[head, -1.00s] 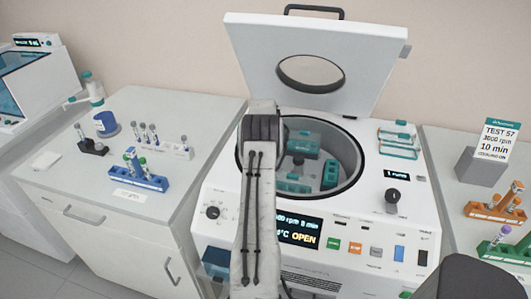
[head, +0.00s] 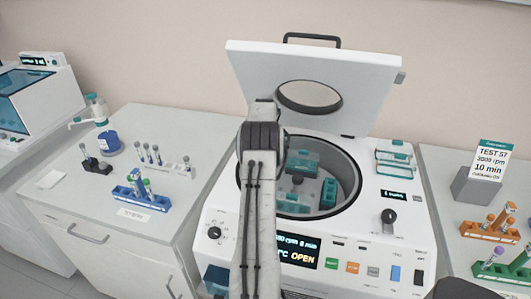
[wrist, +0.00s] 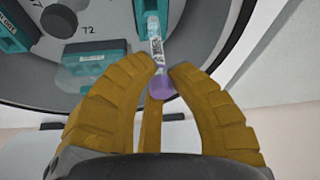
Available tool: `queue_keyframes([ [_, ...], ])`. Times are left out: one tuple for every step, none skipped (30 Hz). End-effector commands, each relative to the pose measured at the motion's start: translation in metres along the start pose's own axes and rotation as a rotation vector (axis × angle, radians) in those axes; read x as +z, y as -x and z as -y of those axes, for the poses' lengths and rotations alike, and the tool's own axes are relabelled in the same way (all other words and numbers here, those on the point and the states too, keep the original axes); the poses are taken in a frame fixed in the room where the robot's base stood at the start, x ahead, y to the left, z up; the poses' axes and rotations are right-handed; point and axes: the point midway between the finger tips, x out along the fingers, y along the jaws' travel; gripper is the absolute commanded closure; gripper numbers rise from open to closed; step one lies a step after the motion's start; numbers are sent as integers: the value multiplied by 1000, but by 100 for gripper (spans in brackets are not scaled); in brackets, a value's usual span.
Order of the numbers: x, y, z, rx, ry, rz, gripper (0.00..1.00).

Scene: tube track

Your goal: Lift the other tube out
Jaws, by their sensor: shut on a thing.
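A tube with a purple cap (wrist: 162,88) and a printed label (wrist: 156,45) stands out of a teal bucket (wrist: 158,12) in the wrist view. My gripper (wrist: 162,70) is shut on this tube near its cap. The tube's far end still overlaps the teal bucket, and I cannot tell how deep it sits. In the head view the open centrifuge (head: 335,205) has teal buckets (head: 328,193) in its bowl. My own arm hides the gripper and the held tube there.
The centrifuge lid (head: 362,75) stands raised behind the bowl. A blue tube rack (head: 142,197) and a small white rack are on the left bench. An orange rack (head: 488,232) and a green rack (head: 497,270) with tubes are at the right, near a TEST 57 sign (head: 487,165).

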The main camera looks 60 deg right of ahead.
Motion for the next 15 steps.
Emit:
queue_keyframes([
  [0,0,0,0,0,0,100],
  [0,0,0,0,0,-1,100],
  [0,1,0,0,0,-1,100],
  [-1,1,0,0,0,-1,100],
  [-1,2,0,0,0,-1,100],
  [-1,3,0,0,0,-1,100],
  [-2,4,0,0,0,-1,100],
  [-2,5,0,0,0,-1,100],
  [-3,7,0,0,0,-1,100],
  [-4,8,0,0,0,-1,100],
  [-4,10,0,0,0,-1,100],
  [-6,13,0,0,0,-1,100],
  [-6,15,0,0,0,-1,100],
  [-7,17,0,0,0,-1,100],
  [-8,20,0,0,0,-2,100],
])
